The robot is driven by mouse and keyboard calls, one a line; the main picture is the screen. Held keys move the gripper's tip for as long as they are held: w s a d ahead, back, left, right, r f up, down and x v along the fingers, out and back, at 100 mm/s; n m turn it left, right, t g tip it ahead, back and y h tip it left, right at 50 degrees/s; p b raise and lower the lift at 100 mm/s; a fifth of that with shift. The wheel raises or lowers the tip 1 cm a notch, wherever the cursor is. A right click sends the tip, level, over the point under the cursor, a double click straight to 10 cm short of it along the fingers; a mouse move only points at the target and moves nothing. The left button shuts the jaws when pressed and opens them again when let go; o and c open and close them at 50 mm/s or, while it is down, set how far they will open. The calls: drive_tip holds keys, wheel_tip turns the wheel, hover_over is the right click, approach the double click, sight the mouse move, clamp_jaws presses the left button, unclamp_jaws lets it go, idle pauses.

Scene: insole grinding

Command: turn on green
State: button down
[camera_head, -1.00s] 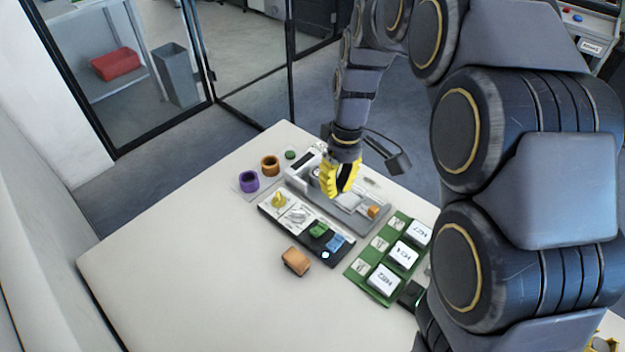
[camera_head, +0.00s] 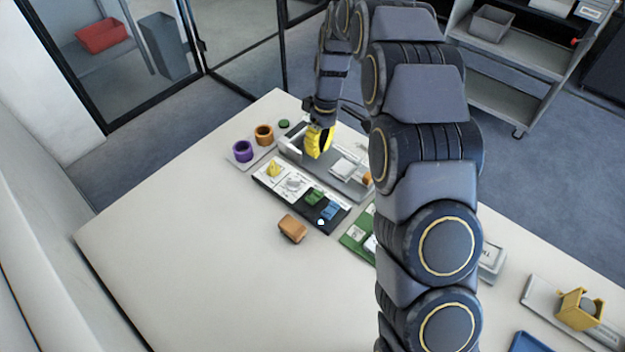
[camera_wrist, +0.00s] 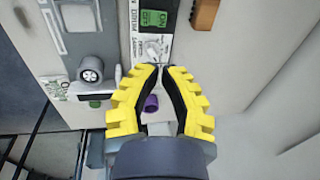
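The switch panel (camera_head: 275,188) lies on the table and carries a yellow knob (camera_head: 275,169), a silver knob (camera_head: 295,183), a green switch (camera_head: 314,196) and a blue switch (camera_head: 330,210). In the wrist view the green switch (camera_wrist: 153,18), marked ON, is at the top, beyond the silver knob (camera_wrist: 152,50). My yellow gripper (camera_head: 316,155) hangs over the grey device behind the panel, apart from the green switch. In the wrist view my fingertips (camera_wrist: 162,68) have a narrow gap with nothing held between them. My fingers hide part of the panel.
A purple ring (camera_head: 243,151) and an orange ring (camera_head: 264,135) stand at the panel's left end. The grey device (camera_head: 360,182) lies behind the panel. An orange-brown block (camera_head: 292,229) lies in front. A green board (camera_head: 353,240) is partly behind my arm. The table's left front is clear.

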sight(310, 197)
drive_tip(key=f, duration=0.4)
drive_tip(key=s+a+f, duration=0.1)
drive_tip(key=f, duration=0.8)
drive_tip(key=shift+s+a+f, duration=0.3)
drive_tip(key=shift+s+a, duration=0.05)
drive_tip(key=shift+s, duration=0.05)
